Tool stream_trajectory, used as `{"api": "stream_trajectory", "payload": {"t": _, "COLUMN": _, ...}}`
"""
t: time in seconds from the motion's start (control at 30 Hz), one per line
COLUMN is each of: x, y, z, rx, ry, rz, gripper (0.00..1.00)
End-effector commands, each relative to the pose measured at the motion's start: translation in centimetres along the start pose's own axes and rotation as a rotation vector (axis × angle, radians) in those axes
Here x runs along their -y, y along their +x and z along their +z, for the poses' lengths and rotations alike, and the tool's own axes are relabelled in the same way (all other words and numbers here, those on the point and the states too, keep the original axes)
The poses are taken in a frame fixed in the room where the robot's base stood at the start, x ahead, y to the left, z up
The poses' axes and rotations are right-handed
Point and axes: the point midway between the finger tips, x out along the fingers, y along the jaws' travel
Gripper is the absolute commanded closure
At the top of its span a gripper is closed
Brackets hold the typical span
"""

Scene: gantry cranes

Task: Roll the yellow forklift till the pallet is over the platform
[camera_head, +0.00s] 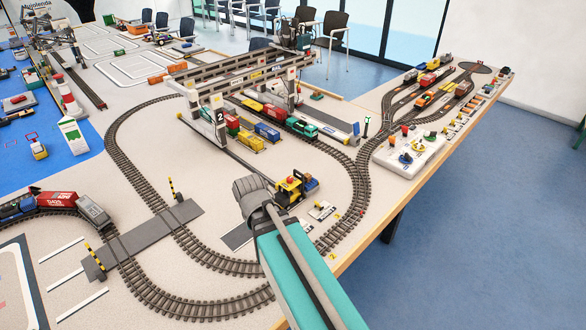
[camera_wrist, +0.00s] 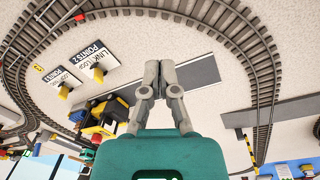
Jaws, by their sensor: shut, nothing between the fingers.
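The yellow forklift (camera_head: 292,188) stands on the table just right of my gripper in the head view. I cannot make out the pallet clearly in either view. A flat dark grey strip (camera_head: 236,237), perhaps the platform, lies partly behind my arm; in the wrist view the strip (camera_wrist: 200,74) runs behind and right of the fingertips. My gripper (camera_head: 246,186) is shut and empty, its fingertips (camera_wrist: 159,66) together, apart from the forklift.
Curved track (camera_head: 350,205) loops around this area. A gantry crane (camera_head: 219,118) stands behind, with a train (camera_head: 300,127) under it. A level crossing (camera_head: 145,240) with striped posts is at left. Small label signs (camera_wrist: 92,62) stand near the forklift. The table edge is at right.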

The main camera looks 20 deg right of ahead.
Motion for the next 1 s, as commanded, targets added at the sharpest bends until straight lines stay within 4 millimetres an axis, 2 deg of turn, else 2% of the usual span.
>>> {"api": "stream_trajectory", "payload": {"t": 0.2, "x": -1.7, "y": 1.4, "z": -4.8, "rx": -0.048, "ry": 0.233, "rz": 0.15, "gripper": 1.0}}
{"api": "stream_trajectory", "payload": {"t": 0.47, "x": -4.3, "y": 2.0, "z": -11.4, "rx": -0.201, "ry": 0.597, "rz": 0.363, "gripper": 1.0}}
{"api": "stream_trajectory", "payload": {"t": 0.8, "x": -6.7, "y": 1.2, "z": -19.7, "rx": -0.531, "ry": 1.029, "rz": 0.55, "gripper": 1.0}}
{"api": "stream_trajectory", "payload": {"t": 1.0, "x": -7.2, "y": 0.3, "z": -22.7, "rx": -0.695, "ry": 1.181, "rz": 0.587, "gripper": 1.0}}
